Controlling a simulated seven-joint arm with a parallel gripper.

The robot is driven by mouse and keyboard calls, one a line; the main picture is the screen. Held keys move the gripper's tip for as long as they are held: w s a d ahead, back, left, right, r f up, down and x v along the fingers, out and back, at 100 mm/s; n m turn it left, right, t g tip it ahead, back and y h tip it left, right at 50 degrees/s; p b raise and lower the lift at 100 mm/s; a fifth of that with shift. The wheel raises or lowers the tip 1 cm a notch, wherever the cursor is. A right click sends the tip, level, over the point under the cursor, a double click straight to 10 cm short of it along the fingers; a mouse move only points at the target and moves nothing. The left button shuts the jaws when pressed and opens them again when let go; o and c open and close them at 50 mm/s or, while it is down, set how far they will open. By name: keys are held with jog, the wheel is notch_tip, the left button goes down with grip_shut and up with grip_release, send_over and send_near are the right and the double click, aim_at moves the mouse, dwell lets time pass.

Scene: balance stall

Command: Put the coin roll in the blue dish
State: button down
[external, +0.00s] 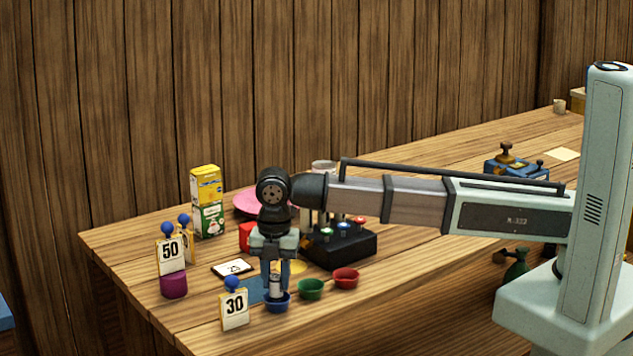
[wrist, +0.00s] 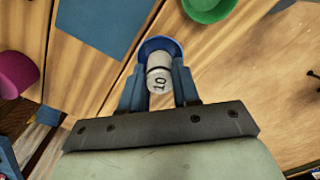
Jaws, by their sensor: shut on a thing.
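The coin roll (external: 275,286) is a small pale grey cylinder, marked 10 in the wrist view (wrist: 159,79). My gripper (external: 276,290) points down and is shut on it, one blue finger on each side. The blue dish (external: 277,303) is a small round bowl near the table's front edge. The roll's lower end is over or inside the dish; I cannot tell whether it touches the bottom. In the wrist view the dish's rim (wrist: 158,43) shows behind the roll, and the fingers hide part of it.
A green dish (external: 310,289) and a red dish (external: 345,278) stand to the right. A black box with coloured knobs (external: 340,250) is behind.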

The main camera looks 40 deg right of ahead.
aim_at(276, 276)
jog(key=shift+f, duration=0.9)
jog(key=shift+f, duration=0.1)
jog(key=c, duration=0.8)
grip_release()
notch_tip(276, 276, up, 12)
jog(key=shift+r, duration=0.1)
